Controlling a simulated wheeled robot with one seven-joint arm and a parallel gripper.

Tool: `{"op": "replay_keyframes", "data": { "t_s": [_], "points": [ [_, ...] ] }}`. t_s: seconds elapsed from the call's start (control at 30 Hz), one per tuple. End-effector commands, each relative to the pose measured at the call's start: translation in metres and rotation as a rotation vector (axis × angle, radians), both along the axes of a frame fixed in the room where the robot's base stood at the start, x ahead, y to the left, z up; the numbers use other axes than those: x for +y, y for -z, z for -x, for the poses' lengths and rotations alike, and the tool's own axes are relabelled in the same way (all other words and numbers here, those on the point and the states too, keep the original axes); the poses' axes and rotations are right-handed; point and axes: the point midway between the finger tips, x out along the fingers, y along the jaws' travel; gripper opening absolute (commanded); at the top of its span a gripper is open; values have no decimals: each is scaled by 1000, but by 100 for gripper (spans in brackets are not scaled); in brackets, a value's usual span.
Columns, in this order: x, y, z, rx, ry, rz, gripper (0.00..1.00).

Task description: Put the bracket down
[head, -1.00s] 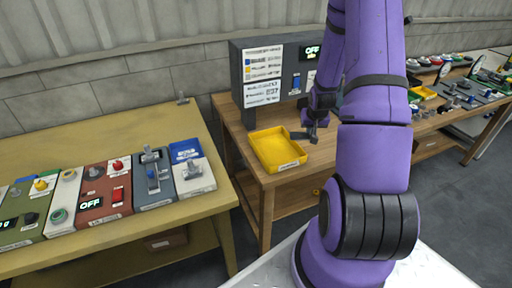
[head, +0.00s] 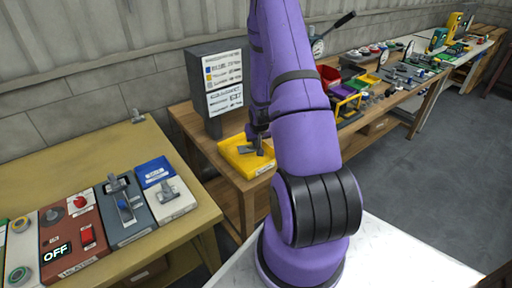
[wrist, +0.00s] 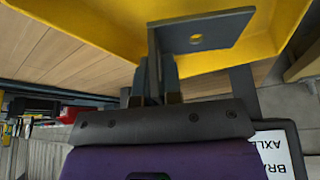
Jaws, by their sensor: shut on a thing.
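The bracket (wrist: 215,32) is a grey angled plate with a round hole in its flat flange. My gripper (wrist: 162,72) is shut on its upright flange in the wrist view. In the head view the bracket (head: 244,150) shows small and dark, and my gripper (head: 260,142) is over the right part of the yellow tray (head: 232,163). The tray (wrist: 110,25) lies behind the bracket in the wrist view. I cannot tell whether the bracket touches the tray floor. My arm hides part of the tray's right side.
A grey sign cabinet (head: 217,90) stands behind the tray on the wooden bench (head: 205,148). A yellow table (head: 55,170) with several switch panels is at the left. More benches with bins and parts run off to the right. Grey floor (head: 420,160) lies open at the right.

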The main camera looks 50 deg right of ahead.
Motion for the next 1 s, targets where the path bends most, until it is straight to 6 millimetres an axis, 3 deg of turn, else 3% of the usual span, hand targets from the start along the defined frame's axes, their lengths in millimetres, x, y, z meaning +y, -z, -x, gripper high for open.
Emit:
{"op": "replay_keyframes", "data": {
  "t_s": [0.27,0.67,0.7,0.8,1.0],
  "points": [
    [0,33,0,2,0,-2,0],
    [0,38,0,1,0,-1,0],
    [0,38,0,1,0,-1,13],
    [0,37,0,1,0,-1,32],
    [0,37,0,1,0,-1,32]
  ]
}}
